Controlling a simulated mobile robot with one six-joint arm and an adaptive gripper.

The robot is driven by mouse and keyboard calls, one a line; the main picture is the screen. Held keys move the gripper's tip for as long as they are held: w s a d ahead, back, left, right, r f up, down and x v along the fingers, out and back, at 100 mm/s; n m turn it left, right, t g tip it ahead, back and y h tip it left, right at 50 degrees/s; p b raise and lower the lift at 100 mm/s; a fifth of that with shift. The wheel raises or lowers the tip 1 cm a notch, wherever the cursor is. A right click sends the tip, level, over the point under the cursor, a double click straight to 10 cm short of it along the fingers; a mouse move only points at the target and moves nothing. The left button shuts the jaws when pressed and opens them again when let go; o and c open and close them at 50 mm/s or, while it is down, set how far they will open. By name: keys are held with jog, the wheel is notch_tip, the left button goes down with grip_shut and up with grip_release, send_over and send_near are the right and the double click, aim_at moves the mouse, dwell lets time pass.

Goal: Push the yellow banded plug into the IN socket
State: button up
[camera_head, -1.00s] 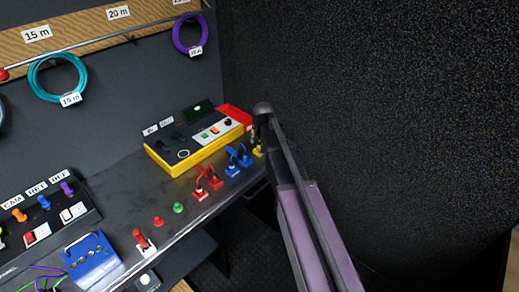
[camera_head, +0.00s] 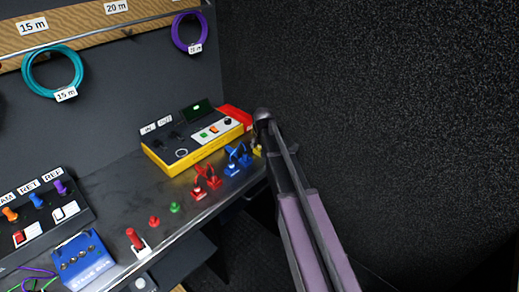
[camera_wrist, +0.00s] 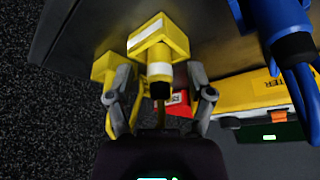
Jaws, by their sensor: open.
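The yellow plug with white bands (camera_wrist: 172,42) stands in the middle of the wrist view. My gripper (camera_wrist: 159,72) is open, with one finger on each side of this plug and visible gaps between. A second yellow piece (camera_wrist: 106,67) is behind the left finger. In the head view, only a bit of yellow (camera_head: 257,151) shows beside my gripper (camera_head: 262,113), and the arm hides the rest. The yellow tester box (camera_head: 175,167) lies to the left of it. Its IN label (camera_head: 149,128) stands at the back left, and the dark socket in front is hard to make out.
Blue plugs (camera_head: 237,158) and red plugs (camera_head: 206,182) stand along the bench's front edge, left of my gripper. A large blue plug (camera_wrist: 280,18) is close at the wrist view's right. A dark speckled wall (camera_head: 380,110) is on the right.

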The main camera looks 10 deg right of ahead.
dwell(0.3)
grip_shut()
jog(key=shift+r, duration=0.2)
notch_tip(320, 180, up, 4)
jog(key=p, duration=0.4)
jog(key=shift+f, duration=0.15)
jog(key=s+p, duration=0.1)
jog(key=s, duration=1.5)
jog(key=shift+a+r, duration=0.35)
jog(key=shift+r, duration=0.1)
